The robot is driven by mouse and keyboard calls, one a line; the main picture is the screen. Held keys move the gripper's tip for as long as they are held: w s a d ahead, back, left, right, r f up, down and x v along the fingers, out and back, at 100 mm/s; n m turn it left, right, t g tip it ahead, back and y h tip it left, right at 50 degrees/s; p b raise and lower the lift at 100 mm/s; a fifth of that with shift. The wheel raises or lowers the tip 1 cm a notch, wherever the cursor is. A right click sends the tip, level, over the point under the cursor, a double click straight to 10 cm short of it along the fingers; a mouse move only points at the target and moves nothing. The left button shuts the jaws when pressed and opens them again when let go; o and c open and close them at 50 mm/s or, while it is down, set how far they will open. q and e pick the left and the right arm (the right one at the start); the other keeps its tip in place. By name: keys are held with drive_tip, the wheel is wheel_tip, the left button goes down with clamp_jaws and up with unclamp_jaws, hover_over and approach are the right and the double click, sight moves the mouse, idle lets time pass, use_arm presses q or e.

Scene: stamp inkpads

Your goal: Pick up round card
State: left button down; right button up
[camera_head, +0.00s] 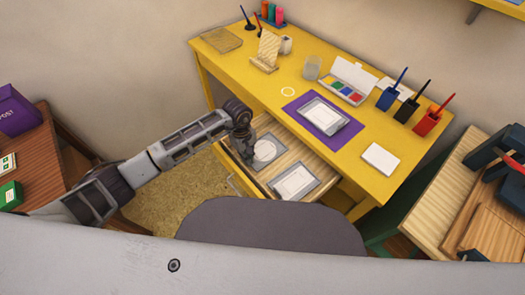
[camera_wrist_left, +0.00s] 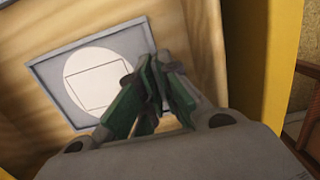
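The round card (camera_head: 266,150) is white and lies flat on a grey square backing in the open drawer of the yellow desk. In the left wrist view the round card (camera_wrist_left: 85,80) shows a thin rectangular outline, and its right edge is partly hidden by my fingers. My left gripper (camera_head: 246,152) is over the drawer at the card's left side. In the left wrist view the green fingers of my left gripper (camera_wrist_left: 156,68) come together at the tips, near the card's edge. I see nothing held between them. My right gripper is not in view.
A second grey square with a white rectangular card (camera_head: 294,182) lies beside it in the drawer (camera_head: 290,151). The yellow desk (camera_head: 238,71) above holds a purple mat (camera_head: 346,137), a paint box (camera_head: 349,82) and several pen holders. A dark chair back (camera_head: 270,228) stands in front.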

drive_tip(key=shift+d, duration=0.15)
use_arm(q)
drive_tip(key=shift+r, duration=0.1)
wheel_tip(320, 180, up, 9)
drive_tip(key=shift+w+r+p, duration=0.1)
drive_tip(key=shift+p, duration=0.2)
wheel_tip(320, 180, up, 9)
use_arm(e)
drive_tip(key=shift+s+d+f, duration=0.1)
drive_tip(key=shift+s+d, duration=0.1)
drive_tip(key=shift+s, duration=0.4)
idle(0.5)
